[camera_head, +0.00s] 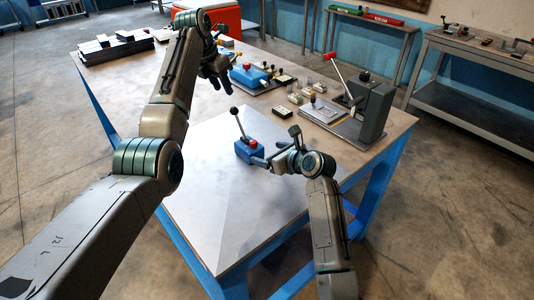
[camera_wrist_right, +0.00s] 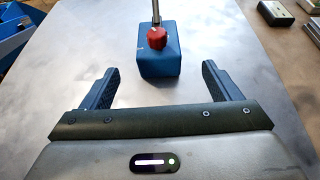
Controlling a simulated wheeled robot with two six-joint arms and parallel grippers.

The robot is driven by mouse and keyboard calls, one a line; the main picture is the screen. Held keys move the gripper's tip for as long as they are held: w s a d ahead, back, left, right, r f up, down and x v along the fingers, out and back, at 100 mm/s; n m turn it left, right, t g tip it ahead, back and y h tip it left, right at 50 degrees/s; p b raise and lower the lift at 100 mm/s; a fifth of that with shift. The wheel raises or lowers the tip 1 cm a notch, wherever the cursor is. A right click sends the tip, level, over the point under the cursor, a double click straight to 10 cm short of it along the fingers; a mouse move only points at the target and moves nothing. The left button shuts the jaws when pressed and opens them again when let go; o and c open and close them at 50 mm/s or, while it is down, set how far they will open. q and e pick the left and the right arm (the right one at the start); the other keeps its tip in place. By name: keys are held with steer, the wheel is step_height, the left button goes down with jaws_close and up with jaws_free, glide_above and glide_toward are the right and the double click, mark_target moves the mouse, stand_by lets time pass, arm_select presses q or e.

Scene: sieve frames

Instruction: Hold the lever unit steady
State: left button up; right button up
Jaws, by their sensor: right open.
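The lever unit (camera_head: 247,150) is a small blue box with a red knob and a thin upright lever with a black ball. It stands on the bare near part of the table. In the right wrist view the lever unit (camera_wrist_right: 160,62) is ahead, its lever top cut off by the frame edge. My right gripper (camera_head: 275,148) is open beside it. In the wrist view the box sits roughly centred at the tips of the spread fingers (camera_wrist_right: 158,70), with gaps on both sides. My left gripper (camera_head: 214,82) is farther back over the table; its finger opening is unclear.
A second blue unit with a red top (camera_head: 248,76) stands near my left gripper. A grey press with a red lever (camera_head: 370,108) is at the table's right edge. Several small blocks lie between. Dark plates (camera_head: 115,46) are stacked at the far left. The near tabletop (camera_head: 225,220) is clear.

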mark_target(250, 149)
steer(key=shift+w+a+f, duration=0.1)
steer(key=shift+a+f, duration=0.1)
steer(key=shift+a, duration=0.05)
steer(key=x, duration=1)
steer(key=shift+w, duration=0.1)
steer(key=c, duration=1.4)
steer(key=shift+f, duration=0.1)
steer(key=c, duration=0.4)
